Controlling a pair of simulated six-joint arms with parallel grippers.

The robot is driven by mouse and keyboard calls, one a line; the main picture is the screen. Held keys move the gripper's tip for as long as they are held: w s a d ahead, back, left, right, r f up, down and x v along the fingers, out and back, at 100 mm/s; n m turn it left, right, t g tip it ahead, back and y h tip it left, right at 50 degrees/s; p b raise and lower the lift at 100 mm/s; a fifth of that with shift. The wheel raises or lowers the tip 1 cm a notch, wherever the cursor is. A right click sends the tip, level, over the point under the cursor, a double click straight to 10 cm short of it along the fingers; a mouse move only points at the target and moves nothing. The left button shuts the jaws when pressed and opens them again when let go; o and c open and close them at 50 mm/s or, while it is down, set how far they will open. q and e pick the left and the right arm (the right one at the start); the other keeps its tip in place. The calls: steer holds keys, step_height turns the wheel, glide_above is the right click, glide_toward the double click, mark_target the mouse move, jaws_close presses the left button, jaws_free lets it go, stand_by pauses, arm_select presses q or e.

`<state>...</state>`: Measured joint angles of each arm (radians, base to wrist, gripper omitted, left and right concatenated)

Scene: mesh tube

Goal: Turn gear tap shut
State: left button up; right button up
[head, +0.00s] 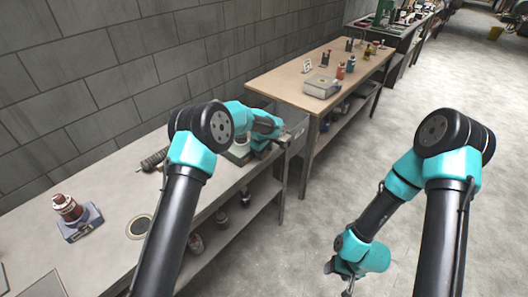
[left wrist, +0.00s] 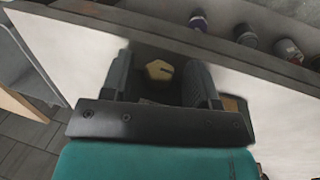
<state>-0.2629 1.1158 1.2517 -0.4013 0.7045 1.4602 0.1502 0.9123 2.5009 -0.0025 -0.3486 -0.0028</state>
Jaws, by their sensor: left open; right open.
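My left gripper (head: 294,134) is open over the right end of the near workbench (head: 115,180). In the left wrist view its two fingers (left wrist: 160,64) stand apart, with a small pale yellow notched piece (left wrist: 158,71) between them on a dark body. This piece may be part of the gear tap; I cannot tell for sure, nor whether the fingers touch it. In the head view my left arm hides most of that spot. A pale-topped device (head: 238,151) shows beside my left wrist. My right gripper (head: 340,280) is open, empty and low over the floor, away from the bench.
A red-brown bottle on a blue-grey base (head: 82,222), a round dish (head: 139,226) and a dark coiled piece (head: 154,160) are on the near bench. Jars (head: 222,218) stand on its lower shelf. A wooden table (head: 288,82) with small items stands beyond. The floor at right is clear.

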arm_select(q)
steer(key=c, duration=0.9)
steer(key=shift+w+g, duration=0.1)
steer(key=shift+g, duration=0.2)
steer(key=shift+w+d+g+y, duration=0.15)
steer(key=shift+g+y, duration=1.05)
steer(key=shift+g, duration=0.1)
steer(key=o, duration=0.9)
steer(key=shift+r, duration=0.15)
